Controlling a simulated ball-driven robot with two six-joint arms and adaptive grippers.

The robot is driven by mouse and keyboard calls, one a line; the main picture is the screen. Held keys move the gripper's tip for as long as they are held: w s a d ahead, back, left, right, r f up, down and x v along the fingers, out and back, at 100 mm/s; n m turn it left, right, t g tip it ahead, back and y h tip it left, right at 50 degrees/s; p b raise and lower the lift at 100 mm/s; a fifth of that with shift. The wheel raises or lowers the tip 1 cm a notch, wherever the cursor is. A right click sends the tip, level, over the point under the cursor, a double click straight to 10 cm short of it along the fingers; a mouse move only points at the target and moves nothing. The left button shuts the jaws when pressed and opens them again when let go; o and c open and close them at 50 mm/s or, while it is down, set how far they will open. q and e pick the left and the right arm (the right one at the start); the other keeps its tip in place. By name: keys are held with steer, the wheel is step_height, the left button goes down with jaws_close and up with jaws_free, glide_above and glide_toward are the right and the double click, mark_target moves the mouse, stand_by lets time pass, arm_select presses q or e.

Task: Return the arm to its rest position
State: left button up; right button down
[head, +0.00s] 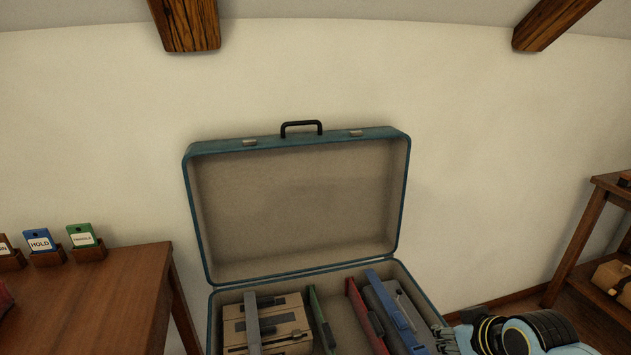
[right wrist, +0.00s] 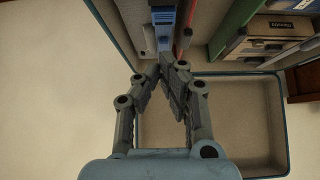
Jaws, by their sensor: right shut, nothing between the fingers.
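My right gripper (head: 443,338) is at the right edge of the open teal suitcase (head: 205,235), with my light blue wrist behind it at lower right. In the right wrist view its fingers (right wrist: 168,62) meet at the tips, shut and empty. A blue upright file (right wrist: 165,16) and a red one (right wrist: 184,28) lie just beyond the tips; I cannot tell whether they touch. In the head view the blue file (head: 398,308) and red file (head: 364,308) stand in the suitcase. My left gripper is not in view.
The suitcase also holds a cardboard box (head: 285,318), a green file (head: 319,315) and grey items. A wooden table (head: 110,300) with colored cards (head: 40,240) in holders stands at left. A wooden shelf (head: 590,225) stands at right. The wall is behind the lid.

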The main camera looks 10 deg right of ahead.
steer(key=s+a+r+g+h, duration=0.1)
steer(key=s+a+r+g, duration=0.1)
steer(key=s+r, duration=0.75)
steer(key=s+a+r+g, duration=0.25)
steer(key=s+r, duration=0.35)
steer(key=s, duration=0.7)
step_height(320, 180, down, 25)
steer(key=d+g, duration=0.1)
steer(key=d, duration=0.1)
steer(key=s+d+f+g+b, duration=0.1)
steer(key=s+f, duration=1.8)
steer(key=shift+s+d+b, duration=0.3)
steer(key=shift+b, duration=0.1)
steer(key=shift+g, duration=0.25)
